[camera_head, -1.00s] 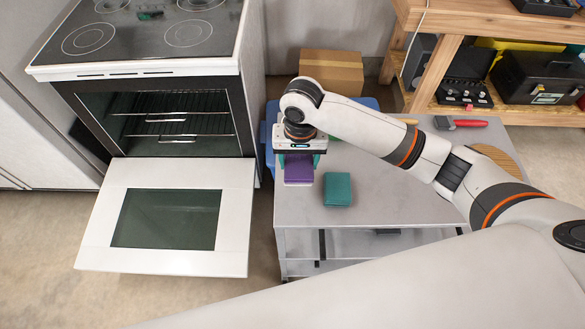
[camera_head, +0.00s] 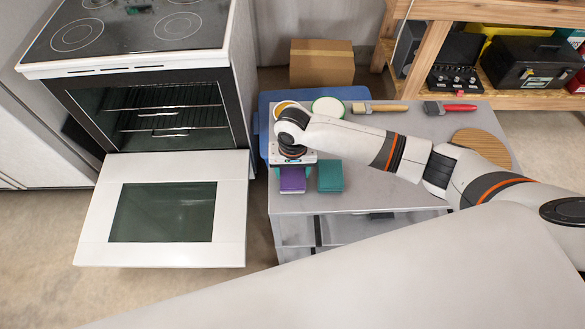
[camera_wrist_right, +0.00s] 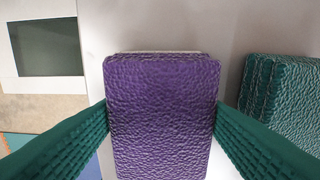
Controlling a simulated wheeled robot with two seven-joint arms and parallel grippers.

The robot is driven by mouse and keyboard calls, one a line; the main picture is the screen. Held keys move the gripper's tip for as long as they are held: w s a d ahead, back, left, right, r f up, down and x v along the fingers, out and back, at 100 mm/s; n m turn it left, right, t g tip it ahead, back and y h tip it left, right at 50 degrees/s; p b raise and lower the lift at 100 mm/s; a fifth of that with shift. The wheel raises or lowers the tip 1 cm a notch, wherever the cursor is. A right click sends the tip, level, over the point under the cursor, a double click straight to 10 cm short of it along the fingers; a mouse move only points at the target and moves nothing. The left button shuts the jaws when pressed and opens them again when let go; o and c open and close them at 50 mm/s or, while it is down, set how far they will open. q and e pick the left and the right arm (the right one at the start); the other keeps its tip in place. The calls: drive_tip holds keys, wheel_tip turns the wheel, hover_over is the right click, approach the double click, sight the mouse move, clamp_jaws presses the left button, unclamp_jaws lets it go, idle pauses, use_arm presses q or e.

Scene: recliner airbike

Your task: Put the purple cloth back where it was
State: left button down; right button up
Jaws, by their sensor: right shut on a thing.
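The purple cloth (camera_head: 292,180) is a folded block at the left front part of the grey cart top (camera_head: 390,190). It fills the middle of the right wrist view (camera_wrist_right: 162,115). My right gripper (camera_head: 292,168) points down over it, with green fingers on both its sides, shut on it. Whether the cloth touches the cart top is hard to tell. A teal folded cloth (camera_head: 330,176) lies just right of the purple one, with a small gap; it also shows in the right wrist view (camera_wrist_right: 285,100). My left gripper is not in view.
An oven with its door (camera_head: 160,210) open stands left of the cart.

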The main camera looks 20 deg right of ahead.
sight(293, 171)
drive_tip(key=o, duration=0.9)
wheel_tip(293, 171, up, 12)
drive_tip(key=shift+r, duration=0.1)
idle(0.3)
